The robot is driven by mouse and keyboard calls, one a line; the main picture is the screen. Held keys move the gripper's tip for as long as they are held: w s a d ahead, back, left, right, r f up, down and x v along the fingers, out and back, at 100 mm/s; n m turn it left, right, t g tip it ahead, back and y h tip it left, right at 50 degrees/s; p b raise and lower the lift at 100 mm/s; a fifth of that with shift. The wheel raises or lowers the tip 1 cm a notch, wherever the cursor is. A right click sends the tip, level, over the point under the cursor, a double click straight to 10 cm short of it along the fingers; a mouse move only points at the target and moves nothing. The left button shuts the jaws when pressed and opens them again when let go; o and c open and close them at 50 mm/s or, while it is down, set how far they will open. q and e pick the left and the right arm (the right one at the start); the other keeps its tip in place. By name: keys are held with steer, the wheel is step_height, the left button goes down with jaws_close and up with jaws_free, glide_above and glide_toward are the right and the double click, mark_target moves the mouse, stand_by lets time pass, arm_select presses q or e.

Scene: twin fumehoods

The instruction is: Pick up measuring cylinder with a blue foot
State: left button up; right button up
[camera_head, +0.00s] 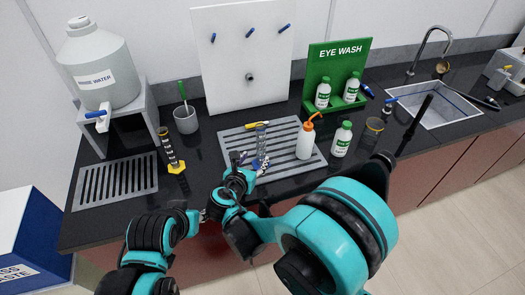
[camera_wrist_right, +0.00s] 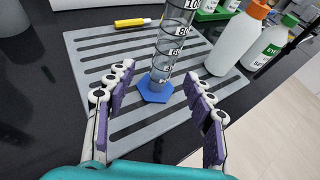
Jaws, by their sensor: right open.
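The measuring cylinder with a blue foot (camera_head: 261,143) stands upright on the grey slotted mat, clear with dark markings. In the right wrist view the cylinder (camera_wrist_right: 169,48) rises from its blue hexagonal foot (camera_wrist_right: 154,91), and its top is cut off. My right gripper (camera_head: 251,168) is open just in front of it. In the right wrist view the open fingers (camera_wrist_right: 159,75) reach toward it, one on each side near the foot, with gaps visible. My left arm shows low in the head view; its gripper (camera_head: 203,215) is small and partly hidden, its jaws unclear.
The grey mat (camera_head: 231,147) also holds a white bottle with an orange top (camera_head: 305,140) and a yellow pen-like item (camera_wrist_right: 132,22). A green-capped bottle (camera_head: 341,139) stands right of it. A yellow-footed cylinder (camera_head: 169,151) stands left. An eye wash stand (camera_head: 336,70) is behind.

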mark_target(259, 154)
steer(key=x, duration=0.2)
steer(key=b+x, duration=0.1)
steer(key=x, duration=0.1)
steer(key=b+x, duration=0.1)
steer(key=x, duration=0.2)
steer(key=shift+s+d+r, duration=0.1)
steer(key=shift+d+r, duration=0.05)
steer(key=shift+d, duration=0.1)
steer(key=shift+s+r, duration=0.1)
steer(key=shift+c, duration=0.5)
jaws_close()
